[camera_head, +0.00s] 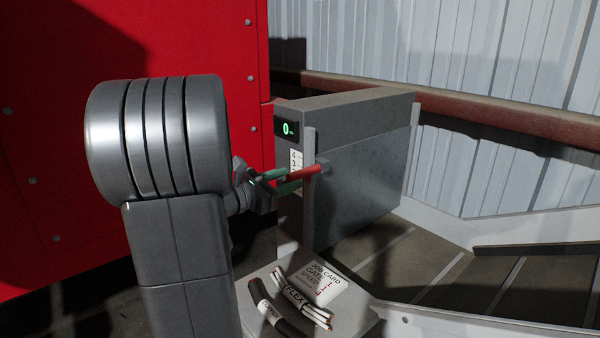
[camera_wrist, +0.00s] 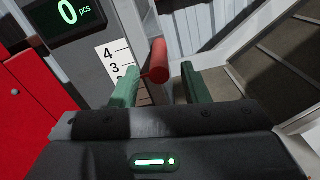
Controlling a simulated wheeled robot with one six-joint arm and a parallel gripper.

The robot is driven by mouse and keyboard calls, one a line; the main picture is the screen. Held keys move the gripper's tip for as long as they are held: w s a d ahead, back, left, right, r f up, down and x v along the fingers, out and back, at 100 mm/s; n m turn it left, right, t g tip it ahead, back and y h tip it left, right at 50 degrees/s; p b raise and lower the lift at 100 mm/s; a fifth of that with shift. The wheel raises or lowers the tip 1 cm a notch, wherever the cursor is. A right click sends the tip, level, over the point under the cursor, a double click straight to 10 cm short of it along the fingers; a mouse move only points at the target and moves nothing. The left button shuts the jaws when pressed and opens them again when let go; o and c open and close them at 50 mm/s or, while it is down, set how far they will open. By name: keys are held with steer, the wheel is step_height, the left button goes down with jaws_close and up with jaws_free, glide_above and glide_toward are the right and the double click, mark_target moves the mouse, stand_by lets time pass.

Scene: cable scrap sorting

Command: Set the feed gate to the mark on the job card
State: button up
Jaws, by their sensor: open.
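The feed gate's red handle (camera_head: 304,173) sticks out from the front of the grey machine. In the wrist view the red handle (camera_wrist: 158,62) stands between the two green fingers of my gripper (camera_wrist: 160,82), with gaps visible at both sides. My gripper (camera_head: 291,180) is open at the handle in the head view. A white scale (camera_wrist: 114,58) beside the handle shows 4, 3 and part of a lower number. The handle sits near the 3; its exact mark is unclear. The job card (camera_head: 325,282) lies on a ledge below and appears to read gate 1, speed 4.
A display (camera_head: 287,129) above the scale reads 0. Cable pieces (camera_head: 300,303) lie on the grey ledge (camera_head: 355,318) next to the card. A red panel (camera_head: 50,150) stands at left. A dark conveyor (camera_head: 385,265) runs to the right, with a rusty rail (camera_head: 500,117) behind.

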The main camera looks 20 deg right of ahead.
mark_target(300, 174)
steer(key=shift+p+x, duration=0.35)
steer(key=shift+x, duration=2.1)
jaws_close()
